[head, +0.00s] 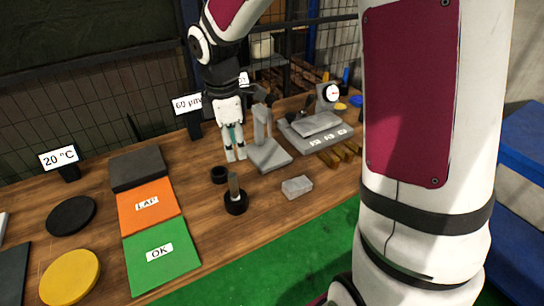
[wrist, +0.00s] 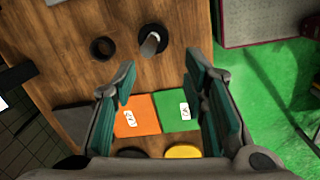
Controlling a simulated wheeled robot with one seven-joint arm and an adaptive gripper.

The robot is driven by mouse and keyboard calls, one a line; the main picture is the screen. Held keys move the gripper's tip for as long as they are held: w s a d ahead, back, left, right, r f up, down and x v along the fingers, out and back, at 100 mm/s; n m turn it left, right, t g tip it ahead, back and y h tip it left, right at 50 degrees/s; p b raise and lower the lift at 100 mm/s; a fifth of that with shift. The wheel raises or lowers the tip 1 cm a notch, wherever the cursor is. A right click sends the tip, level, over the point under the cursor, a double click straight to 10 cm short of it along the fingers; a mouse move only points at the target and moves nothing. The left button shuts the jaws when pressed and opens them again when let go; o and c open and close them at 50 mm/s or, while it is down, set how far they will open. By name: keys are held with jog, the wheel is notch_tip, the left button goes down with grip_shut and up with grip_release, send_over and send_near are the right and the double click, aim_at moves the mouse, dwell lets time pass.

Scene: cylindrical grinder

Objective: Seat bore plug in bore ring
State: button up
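The bore plug looks like a grey cylinder (head: 234,184) standing upright in a round black base (head: 236,206) on the wooden bench. In the wrist view the grey cylinder (wrist: 150,43) shows with black around it; I cannot tell whether that black part is a holder or part of the plug. An empty black ring (head: 219,174), likely the bore ring, sits just behind and left of it, and shows in the wrist view (wrist: 102,47). My gripper (head: 236,157) points down, open and empty, above the bench behind both; its spread fingers (wrist: 160,72) show in the wrist view.
A grey stand (head: 268,155) is close right of my gripper. Orange (head: 148,207) and green (head: 162,255) pads lie left. A gauge fixture (head: 320,131) stands at back right. Bare wood surrounds the ring and plug.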

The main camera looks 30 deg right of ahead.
jog(key=s+r+m+t, duration=0.2)
jog(key=s+r+m, duration=0.4)
jog(key=s, duration=0.5)
jog(key=s+r+m+t, duration=0.2)
jog(key=s+r+m, duration=0.4)
jog(key=s+m, duration=0.3)
jog(key=s, duration=0.3)
jog(key=shift+r+y, duration=0.25)
jog(key=shift+y, duration=0.15)
